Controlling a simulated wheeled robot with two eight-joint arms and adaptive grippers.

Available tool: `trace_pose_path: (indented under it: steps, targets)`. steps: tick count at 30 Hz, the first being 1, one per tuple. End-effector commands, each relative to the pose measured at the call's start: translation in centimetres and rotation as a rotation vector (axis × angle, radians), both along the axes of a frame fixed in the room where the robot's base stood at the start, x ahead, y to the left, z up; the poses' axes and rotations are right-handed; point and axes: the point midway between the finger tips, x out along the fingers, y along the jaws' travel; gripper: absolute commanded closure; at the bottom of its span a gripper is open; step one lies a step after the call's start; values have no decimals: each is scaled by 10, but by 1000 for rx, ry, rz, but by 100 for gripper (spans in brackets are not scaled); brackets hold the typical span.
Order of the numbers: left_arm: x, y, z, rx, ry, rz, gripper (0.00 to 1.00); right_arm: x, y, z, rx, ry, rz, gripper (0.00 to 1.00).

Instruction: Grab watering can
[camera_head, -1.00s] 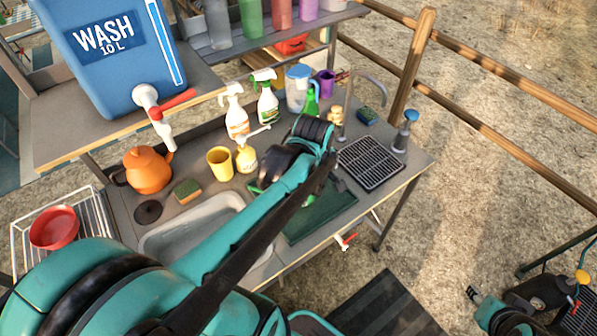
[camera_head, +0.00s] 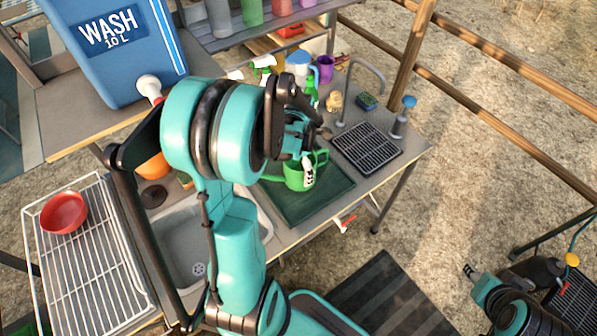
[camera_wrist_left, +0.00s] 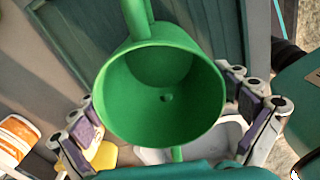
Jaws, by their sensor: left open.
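The green watering can (camera_head: 296,178) stands on the dark green mat (camera_head: 330,194) beside the sink, partly hidden by my left gripper. My left gripper (camera_head: 306,165) is directly above and around it. In the left wrist view, the can's round open top (camera_wrist_left: 160,95) fills the space between the spread fingers of the left gripper (camera_wrist_left: 172,128). One finger is on each side of the can; I cannot tell if they touch it. My right gripper (camera_head: 470,272) is at the lower right, away from the counter, too small to judge its opening.
A blue wash container (camera_head: 120,50) stands on the left shelf. The sink (camera_head: 185,245) and a wire rack with a red bowl (camera_head: 64,212) lie left of the mat. A tap (camera_head: 365,75), a black drain grid (camera_head: 366,147) and bottles surround the back and right.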

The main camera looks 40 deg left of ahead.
Motion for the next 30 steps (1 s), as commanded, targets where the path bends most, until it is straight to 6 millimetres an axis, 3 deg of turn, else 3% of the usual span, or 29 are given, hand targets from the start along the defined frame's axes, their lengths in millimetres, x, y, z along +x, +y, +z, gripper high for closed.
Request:
trace_pose_path:
  steps: [9, 15, 25, 30]
  targets:
    - [0, 0, -7, 0, 0, -1, 0, 0, 0, -2, 0, 0, 0, 60]
    - [0, 0, -7, 0, 0, -1, 47, 0, 0, -2, 0, 0, 0, 60]
    - [0, 0, -6, 0, 0, -2, 47, 0, 0, -2, 0, 0, 0, 60]
    - [0, 0, 6, 0, 0, -2, 47, 0, 0, 4, 0, 0, 0, 60]
